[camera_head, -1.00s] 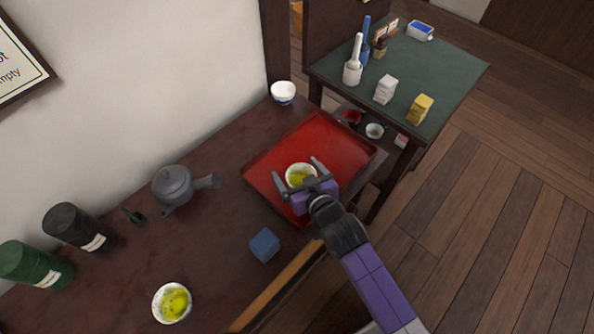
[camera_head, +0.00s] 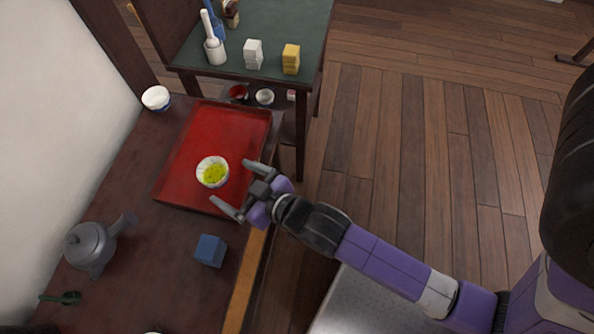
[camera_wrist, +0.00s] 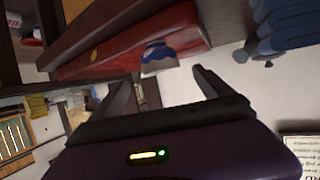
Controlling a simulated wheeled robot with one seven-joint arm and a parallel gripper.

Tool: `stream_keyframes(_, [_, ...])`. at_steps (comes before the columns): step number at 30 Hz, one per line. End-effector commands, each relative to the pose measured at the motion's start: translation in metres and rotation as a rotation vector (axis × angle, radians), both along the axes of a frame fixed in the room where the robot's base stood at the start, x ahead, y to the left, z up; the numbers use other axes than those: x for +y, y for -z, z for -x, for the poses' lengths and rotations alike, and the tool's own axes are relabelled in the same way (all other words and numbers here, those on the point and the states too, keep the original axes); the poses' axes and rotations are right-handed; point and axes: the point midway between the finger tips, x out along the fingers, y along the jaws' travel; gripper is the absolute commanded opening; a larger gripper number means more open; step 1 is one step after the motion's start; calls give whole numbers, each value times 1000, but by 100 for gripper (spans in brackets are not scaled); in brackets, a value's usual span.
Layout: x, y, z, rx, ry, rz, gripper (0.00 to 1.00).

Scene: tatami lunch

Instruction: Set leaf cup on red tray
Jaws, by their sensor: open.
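The leaf cup (camera_head: 212,171), a small white cup with yellow-green contents, stands upright on the red tray (camera_head: 190,140), towards its near side. My gripper (camera_head: 232,184) is open and empty at the tray's near right edge. Its fingertips point at the cup, which looks free of the fingers. In the wrist view, a white and blue cup (camera_wrist: 158,57) shows beyond and between the two open fingers, with the red tray (camera_wrist: 125,45) behind it.
A blue cube (camera_head: 210,250) lies near the table's front edge. A grey teapot (camera_head: 90,246) stands left. Another white cup (camera_head: 156,98) stands beyond the tray's far left corner. A green-topped table (camera_head: 275,30) holds several items behind.

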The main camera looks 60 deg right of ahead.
Motion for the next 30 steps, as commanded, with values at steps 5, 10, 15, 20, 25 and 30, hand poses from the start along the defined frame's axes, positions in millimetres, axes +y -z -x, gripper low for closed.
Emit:
stream_keyframes(5, [2, 1, 13, -1, -6, -4, 91])
stream_keyframes(10, [7, -6, 70, -16, -27, -11, 91])
stream_keyframes(15, [10, -32, 139, -48, -52, -14, 91])
stream_keyframes(20, [8, -68, 191, -82, -67, -9, 91])
stream_keyframes(25, [4, -101, 224, -106, -75, 0, 91])
stream_keyframes(30, [2, -116, 235, -120, -78, 5, 91])
